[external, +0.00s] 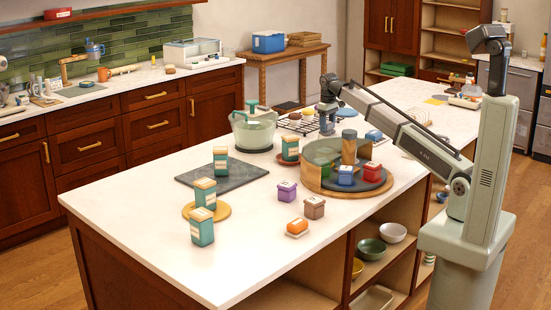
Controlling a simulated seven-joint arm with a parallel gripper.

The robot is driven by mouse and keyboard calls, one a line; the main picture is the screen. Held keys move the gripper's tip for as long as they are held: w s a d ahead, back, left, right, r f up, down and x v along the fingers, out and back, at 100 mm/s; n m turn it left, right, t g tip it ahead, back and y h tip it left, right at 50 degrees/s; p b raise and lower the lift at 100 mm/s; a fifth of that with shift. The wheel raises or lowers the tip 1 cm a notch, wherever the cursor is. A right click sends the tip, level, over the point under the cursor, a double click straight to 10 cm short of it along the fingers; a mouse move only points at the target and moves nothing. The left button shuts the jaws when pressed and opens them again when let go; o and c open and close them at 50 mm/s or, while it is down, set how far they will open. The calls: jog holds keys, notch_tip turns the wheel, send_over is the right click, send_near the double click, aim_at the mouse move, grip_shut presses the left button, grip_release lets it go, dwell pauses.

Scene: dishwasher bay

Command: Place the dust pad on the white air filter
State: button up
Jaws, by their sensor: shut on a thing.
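My arm reaches from the right over the far part of the white island (130,200). My gripper (327,130) points down just above or at a pale wire rack or grille (303,127). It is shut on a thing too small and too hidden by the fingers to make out. I cannot pick out the dust pad with certainty. I cannot tell whether the pale rack or grille is the white air filter.
A round wooden tray (313,178) with a curved greenish wall and several small jars stands in front of the gripper. A clear bowl with a green handle (254,132) stands left. Labelled green canisters (202,227) stand toward the front. The island's front left is clear.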

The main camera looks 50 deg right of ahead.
aim_at(328, 122)
jog(key=shift+f, duration=0.15)
jog(key=o, duration=1)
jog(key=shift+o, duration=0.2)
jog(key=shift+r, duration=3.95)
